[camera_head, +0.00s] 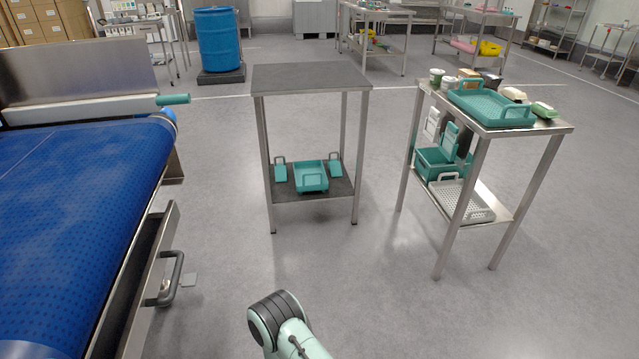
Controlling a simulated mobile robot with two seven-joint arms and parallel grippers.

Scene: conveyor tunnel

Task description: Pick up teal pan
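Several teal items could be the pan, and I cannot tell which is meant. A teal open pan-like container (310,176) sits on the lower shelf of the middle table, between two small teal handled pieces, one on the left (280,172) and one on the right (335,170). A larger shallow teal tray (490,108) with a raised handle lies on top of the right table. A teal crate (432,162) stands on that table's lower shelf. Part of one of my arms shows at the bottom centre, away from all of these. Neither gripper is in view.
The middle table's dark top (312,77) is bare. The right table's steel top (545,127) also holds small containers; a white perforated tray (462,201) lies below. A blue conveyor (70,210) fills the left side. The floor between conveyor and tables is clear.

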